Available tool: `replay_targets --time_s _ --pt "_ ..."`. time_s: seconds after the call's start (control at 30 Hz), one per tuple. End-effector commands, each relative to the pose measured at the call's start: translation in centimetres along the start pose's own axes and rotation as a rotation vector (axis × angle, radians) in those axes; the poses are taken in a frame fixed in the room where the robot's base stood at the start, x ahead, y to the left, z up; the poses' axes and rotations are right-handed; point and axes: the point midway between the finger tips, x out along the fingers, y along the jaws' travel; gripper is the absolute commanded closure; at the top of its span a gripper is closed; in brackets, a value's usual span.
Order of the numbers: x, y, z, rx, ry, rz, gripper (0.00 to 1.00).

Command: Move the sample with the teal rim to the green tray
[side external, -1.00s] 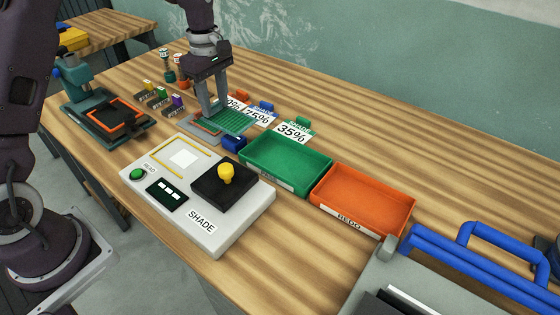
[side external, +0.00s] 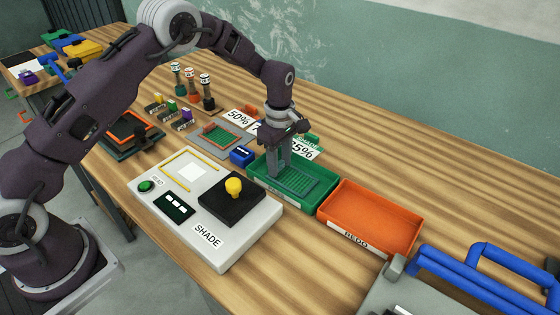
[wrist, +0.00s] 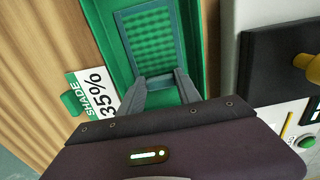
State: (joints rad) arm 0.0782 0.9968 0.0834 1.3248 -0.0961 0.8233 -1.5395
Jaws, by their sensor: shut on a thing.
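The sample with the teal rim (side external: 304,184) is a flat panel of green mesh inside the green tray (side external: 258,188). In the wrist view, the sample (wrist: 150,42) lies within the walls of the green tray (wrist: 98,28). My gripper (side external: 279,174) reaches down into the tray and is shut on the sample's near edge. In the wrist view, the fingertips of my gripper (wrist: 160,79) meet at that rim. I cannot tell whether the sample rests fully on the tray floor.
An orange tray (side external: 372,212) stands right of the green one. A shade meter (side external: 218,238) with a yellow knob is in front. An orange-rimmed sample (side external: 222,134) lies on a grey pad at left, beside a blue block (side external: 242,156). A 35% card (wrist: 92,88) lies behind the green tray.

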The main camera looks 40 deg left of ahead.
Motion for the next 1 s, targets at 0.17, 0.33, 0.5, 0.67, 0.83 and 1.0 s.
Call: replay_targets --time_s 0.17,0.33,0.5,0.67,0.83,1.0 --pt "0.0 0.0 0.0 0.0 0.0 0.0 0.98" --pt "0.2 0.0 0.0 0.001 0.0 0.0 0.39" --pt "0.2 0.0 0.0 0.001 0.0 0.0 0.38" --pt "-0.1 0.0 0.0 0.001 0.0 0.001 0.38" --pt "-3.5 0.1 0.0 0.002 0.0 0.005 0.38" --pt "-8.3 0.1 0.0 0.001 0.0 0.006 0.38"
